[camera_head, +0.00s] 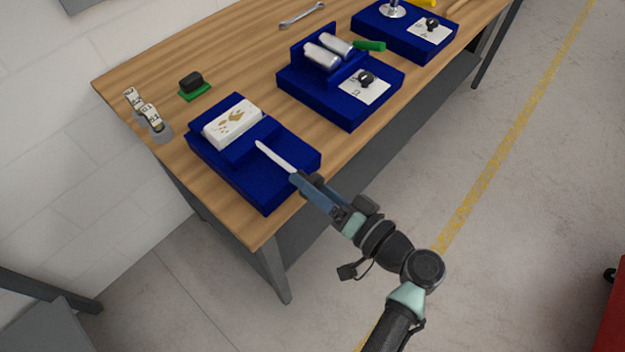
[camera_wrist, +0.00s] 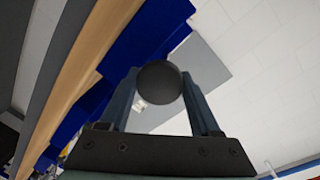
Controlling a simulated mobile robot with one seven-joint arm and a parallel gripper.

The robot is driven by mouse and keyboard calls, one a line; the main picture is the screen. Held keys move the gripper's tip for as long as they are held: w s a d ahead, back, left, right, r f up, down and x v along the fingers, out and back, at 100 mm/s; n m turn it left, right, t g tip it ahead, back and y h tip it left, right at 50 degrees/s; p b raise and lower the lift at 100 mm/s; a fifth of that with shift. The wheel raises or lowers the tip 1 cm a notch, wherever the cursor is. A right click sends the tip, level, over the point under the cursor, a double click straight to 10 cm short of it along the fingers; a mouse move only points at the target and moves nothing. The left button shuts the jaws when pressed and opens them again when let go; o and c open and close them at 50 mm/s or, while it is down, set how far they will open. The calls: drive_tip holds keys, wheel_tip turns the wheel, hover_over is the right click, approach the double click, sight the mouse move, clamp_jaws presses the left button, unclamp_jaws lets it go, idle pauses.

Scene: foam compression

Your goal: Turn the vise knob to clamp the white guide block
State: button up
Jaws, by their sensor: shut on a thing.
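The white guide block (camera_head: 232,123), with gold-brown marks on its top, sits in the blue vise (camera_head: 265,185) at the table's near left end. It lies between the raised back wall and the front jaw; I cannot tell whether the front jaw touches it. A pale screw rod (camera_head: 275,157) runs from the front jaw toward my gripper (camera_head: 303,184). In the wrist view the round dark knob (camera_wrist: 159,82) sits between the two fingers of my gripper (camera_wrist: 162,98), which is shut on it. In the head view the knob is hidden by the gripper.
A blue fixture (camera_head: 345,112) with silver cylinders and a green handle stands right of the vise. Another blue fixture (camera_head: 390,42) stands farther back. Open floor lies in front.

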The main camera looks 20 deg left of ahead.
drive_tip(key=m+p, duration=0.1)
drive_tip(key=m, duration=0.3)
drive_tip(key=shift+w+r+g+p, duration=0.1)
drive_tip(key=shift+r+g+p, duration=0.05)
drive_tip(key=shift+g+p, duration=0.2)
drive_tip(key=m+p, duration=0.2)
drive_tip(key=m, duration=0.3)
drive_tip(key=shift+g, duration=0.35)
drive_tip(key=m+y+p, duration=0.1)
drive_tip(key=m+p, duration=0.1)
drive_tip(key=m, duration=0.3)
drive_tip(key=shift+g, duration=0.4)
drive_tip(key=m+p, duration=0.2)
drive_tip(key=m, duration=0.2)
drive_tip(key=shift+f, duration=0.2)
drive_tip(key=m+p, duration=0.1)
drive_tip(key=m, duration=0.4)
drive_tip(key=shift+y, duration=0.4)
drive_tip(key=m+p, duration=0.1)
drive_tip(key=m, duration=0.4)
drive_tip(key=shift+m+y, duration=0.3)
drive_tip(key=m, duration=0.3)
drive_tip(key=m+p, duration=0.1)
drive_tip(key=m, duration=0.1)
drive_tip(key=shift+s+m+t, duration=0.2)
drive_tip(key=shift+m+t, duration=0.2)
drive_tip(key=m+t, duration=0.1)
drive_tip(key=m, duration=0.4)
drive_tip(key=shift+f+p, duration=0.1)
drive_tip(key=shift+p, duration=0.25)
